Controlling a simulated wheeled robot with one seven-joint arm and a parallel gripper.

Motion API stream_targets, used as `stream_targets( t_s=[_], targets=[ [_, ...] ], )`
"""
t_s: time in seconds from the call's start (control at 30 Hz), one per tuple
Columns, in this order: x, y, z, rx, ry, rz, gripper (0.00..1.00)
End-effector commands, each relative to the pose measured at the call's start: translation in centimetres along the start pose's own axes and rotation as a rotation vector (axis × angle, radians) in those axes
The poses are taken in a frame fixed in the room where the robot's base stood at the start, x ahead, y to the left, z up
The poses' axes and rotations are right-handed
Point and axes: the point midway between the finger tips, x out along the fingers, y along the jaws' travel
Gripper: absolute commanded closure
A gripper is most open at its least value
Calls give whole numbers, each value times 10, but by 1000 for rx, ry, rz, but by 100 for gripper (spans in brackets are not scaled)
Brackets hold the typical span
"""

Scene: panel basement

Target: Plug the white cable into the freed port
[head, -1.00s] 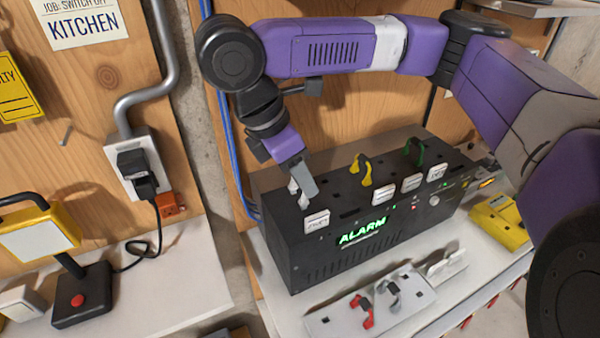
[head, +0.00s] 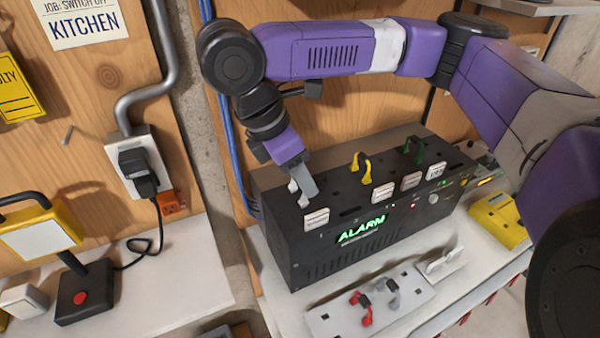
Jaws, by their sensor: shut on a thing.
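My gripper (head: 302,190) points down at the left end of the top of the black alarm box (head: 335,255). It is shut on the white cable (head: 293,186), which shows only as small white pieces by the fingertips. The fingers hide most of the cable and the port under it, so I cannot tell how far its plug sits in. A yellow cable (head: 361,170) and a green cable (head: 414,150) loop up from the box top further right. Dark empty-looking slots show between the white cable and the yellow one.
White label tags line the box's front top edge, above the green ALARM display (head: 362,230). A pale rack (head: 335,318) in front holds a red cable (head: 362,310) and a grey cable (head: 388,297). A yellow device (head: 498,220) lies right of the box. A wooden panel stands behind.

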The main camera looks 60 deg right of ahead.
Motion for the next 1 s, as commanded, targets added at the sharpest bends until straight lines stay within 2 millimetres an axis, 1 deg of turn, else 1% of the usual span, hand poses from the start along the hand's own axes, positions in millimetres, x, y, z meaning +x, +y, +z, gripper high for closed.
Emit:
stream_targets(
  t_s=[0.67,0.7,0.77,0.8,1.0],
  targets=[
    [3,0,-1,0,0,0,96],
    [3,0,-1,0,0,0,51],
    [3,0,-1,0,0,0,39],
    [3,0,-1,0,0,0,32],
    [3,0,-1,0,0,0,32]
  ],
)
